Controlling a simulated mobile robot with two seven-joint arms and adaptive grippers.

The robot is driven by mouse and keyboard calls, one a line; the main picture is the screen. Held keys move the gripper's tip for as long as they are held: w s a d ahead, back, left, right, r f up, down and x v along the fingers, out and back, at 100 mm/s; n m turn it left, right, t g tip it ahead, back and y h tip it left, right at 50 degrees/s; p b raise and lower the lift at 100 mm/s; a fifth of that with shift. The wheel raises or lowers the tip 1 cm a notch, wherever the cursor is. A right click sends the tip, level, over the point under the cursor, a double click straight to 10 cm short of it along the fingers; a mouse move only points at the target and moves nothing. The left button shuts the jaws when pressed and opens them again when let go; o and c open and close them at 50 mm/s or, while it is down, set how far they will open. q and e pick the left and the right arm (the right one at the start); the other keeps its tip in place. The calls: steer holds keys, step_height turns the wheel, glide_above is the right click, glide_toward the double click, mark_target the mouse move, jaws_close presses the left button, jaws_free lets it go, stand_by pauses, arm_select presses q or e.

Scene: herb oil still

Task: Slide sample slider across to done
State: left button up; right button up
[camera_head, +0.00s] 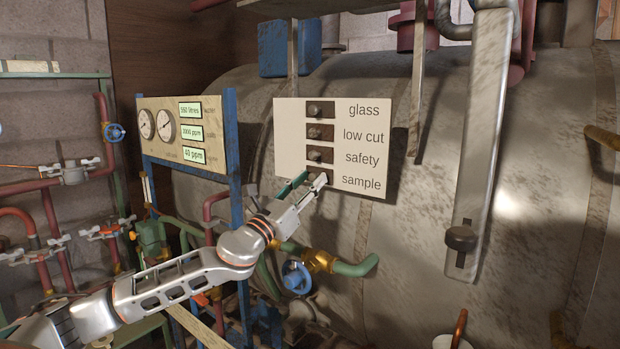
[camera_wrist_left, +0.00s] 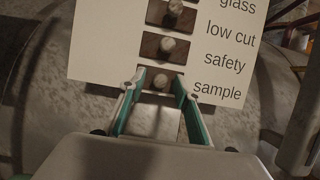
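A pale panel (camera_head: 288,133) on the big metal tank carries dark slots with round knobs, labelled glass, low cut, safety and sample. The sample slider (camera_wrist_left: 161,82) is the lowest; its knob shows in the left wrist view near the middle of its slot. My left gripper (camera_head: 311,180) is at the sample row and hides most of that slider in the head view. In the left wrist view its fingers (camera_wrist_left: 158,84) are apart, one on each side of the knob, with small gaps visible. No done mark is readable. My right gripper is not in view.
The low cut (camera_wrist_left: 167,45) and safety (camera_head: 316,156) knobs are close above. A gauge board (camera_head: 166,153) on a blue frame stands left. A blue valve wheel (camera_head: 296,277) and green pipe (camera_head: 355,267) lie below. A metal bar with a dark knob (camera_head: 461,238) is right.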

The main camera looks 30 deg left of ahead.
arm_select(q)
steer(key=shift+w, duration=0.25)
jaws_close()
steer(key=a+b, duration=0.1)
steer(key=a, duration=0.1)
steer(key=a+b, duration=0.2)
steer(key=a, duration=0.1)
steer(key=a+b, duration=0.1)
steer(key=a, duration=0.2)
steer(key=shift+w+a+f+b, duration=0.1)
steer(key=shift+w+a+b, duration=0.15)
steer(key=shift+w+b, duration=0.15)
steer(key=shift+a, duration=0.35)
steer(key=shift+a+r, duration=0.1)
steer(key=shift+r, duration=0.2)
